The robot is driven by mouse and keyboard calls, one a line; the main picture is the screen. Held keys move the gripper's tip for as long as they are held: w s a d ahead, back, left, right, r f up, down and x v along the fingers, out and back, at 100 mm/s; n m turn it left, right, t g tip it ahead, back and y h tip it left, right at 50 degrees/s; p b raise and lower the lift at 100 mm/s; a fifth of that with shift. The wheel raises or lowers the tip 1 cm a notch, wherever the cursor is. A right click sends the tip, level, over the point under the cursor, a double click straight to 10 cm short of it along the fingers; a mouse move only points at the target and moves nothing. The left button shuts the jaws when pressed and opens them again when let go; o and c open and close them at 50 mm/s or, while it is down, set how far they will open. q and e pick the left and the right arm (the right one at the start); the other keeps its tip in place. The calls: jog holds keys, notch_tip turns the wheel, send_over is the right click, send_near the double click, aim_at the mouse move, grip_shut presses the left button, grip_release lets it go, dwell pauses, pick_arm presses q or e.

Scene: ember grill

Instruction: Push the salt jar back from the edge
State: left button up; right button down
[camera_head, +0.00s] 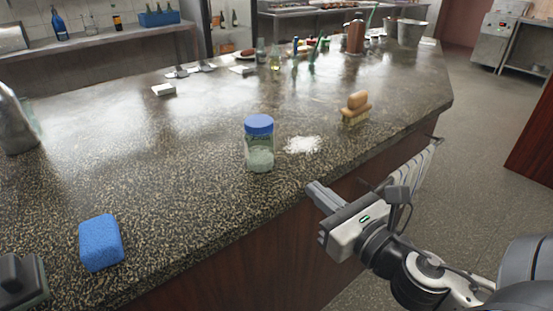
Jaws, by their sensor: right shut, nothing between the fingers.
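The salt jar (260,146) is clear glass with a blue lid and pale contents. It stands upright on the speckled counter (190,200), close to the front edge. A small heap of white salt (303,145) lies on the counter just right of it. My right gripper (318,192) is shut and empty. It is at the counter's front edge, right of and nearer than the jar, and apart from it. My left gripper is not clearly in view.
A blue sponge (100,242) lies at the front left and a wooden brush (355,108) at the right. A metal container (15,122) stands at the far left. Bottles and utensils (300,55) stand farther back. The counter behind the jar is mostly clear.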

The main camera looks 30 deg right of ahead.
aim_at(268, 150)
jog(key=w+p, duration=0.1)
jog(key=w, duration=1.1)
jog(key=shift+w+p, duration=0.3)
jog(key=shift+w, duration=0.05)
pick_arm(q)
jog(key=shift+a+r, duration=0.1)
jog(key=shift+r, duration=0.2)
pick_arm(e)
jog(key=shift+w+f, duration=0.1)
jog(key=shift+w, duration=0.2)
